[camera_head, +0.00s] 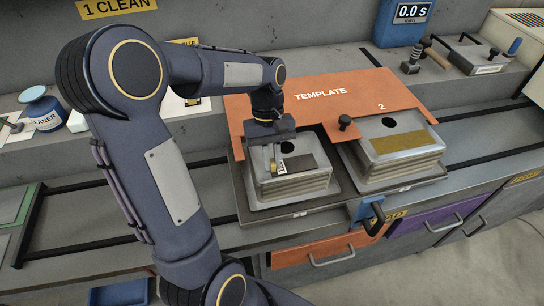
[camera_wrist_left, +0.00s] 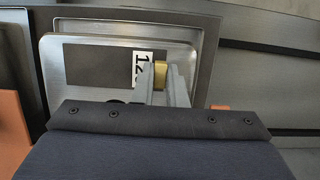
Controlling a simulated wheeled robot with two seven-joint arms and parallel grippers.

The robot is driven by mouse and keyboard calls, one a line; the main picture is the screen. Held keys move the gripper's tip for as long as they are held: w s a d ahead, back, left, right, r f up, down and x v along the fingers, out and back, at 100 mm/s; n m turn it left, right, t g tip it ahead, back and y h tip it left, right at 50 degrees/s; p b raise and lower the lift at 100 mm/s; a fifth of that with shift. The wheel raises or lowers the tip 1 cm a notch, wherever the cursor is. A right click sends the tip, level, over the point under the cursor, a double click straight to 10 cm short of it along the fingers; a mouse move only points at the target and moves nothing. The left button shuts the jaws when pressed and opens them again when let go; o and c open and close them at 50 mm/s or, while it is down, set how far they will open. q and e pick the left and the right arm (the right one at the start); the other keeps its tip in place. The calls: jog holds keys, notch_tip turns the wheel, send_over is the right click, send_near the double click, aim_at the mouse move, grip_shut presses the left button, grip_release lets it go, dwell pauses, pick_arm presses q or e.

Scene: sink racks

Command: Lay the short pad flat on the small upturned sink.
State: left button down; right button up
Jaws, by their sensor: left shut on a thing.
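The small upturned sink (camera_head: 290,190) sits in the left opening below the orange template; it also fills much of the left wrist view (camera_wrist_left: 205,48). The short pad, a dark rectangle (camera_head: 304,162) with a white numbered label, is over its top face and looks flat and parallel to it in the wrist view (camera_wrist_left: 95,65). Whether it touches the sink everywhere I cannot tell. My left gripper (camera_head: 275,160) points down at the pad's label end. In the wrist view its fingers (camera_wrist_left: 163,80) are shut on a brass-coloured block at that end. My right gripper is not in view.
A larger upturned sink (camera_head: 395,165) with a brass-coloured pad (camera_head: 405,140) stands to the right. The orange template (camera_head: 340,95) with a black knob (camera_head: 345,123) lies behind and between. A blue timer (camera_head: 405,20) and tools (camera_head: 411,62) are at the back right.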

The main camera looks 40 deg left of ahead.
pick_arm(q)
jog(key=shift+f, duration=0.1)
jog(key=c, duration=0.8)
grip_release()
jog(key=shift+c, duration=0.2)
jog(key=shift+r+p, duration=3.3)
jog(key=shift+r, duration=0.25)
jog(key=s+d+r+m+t, duration=0.2)
jog(key=s+d+m+t, duration=0.2)
jog(key=s, duration=0.2)
jog(key=s+d+r+m+t+h, duration=0.1)
jog(key=s+d+r+m+t, duration=0.1)
jog(key=s, duration=0.5)
jog(key=shift+d+r+m+t, duration=0.2)
jog(key=shift+d+m+t, duration=0.7)
jog(key=shift+d+m, duration=0.15)
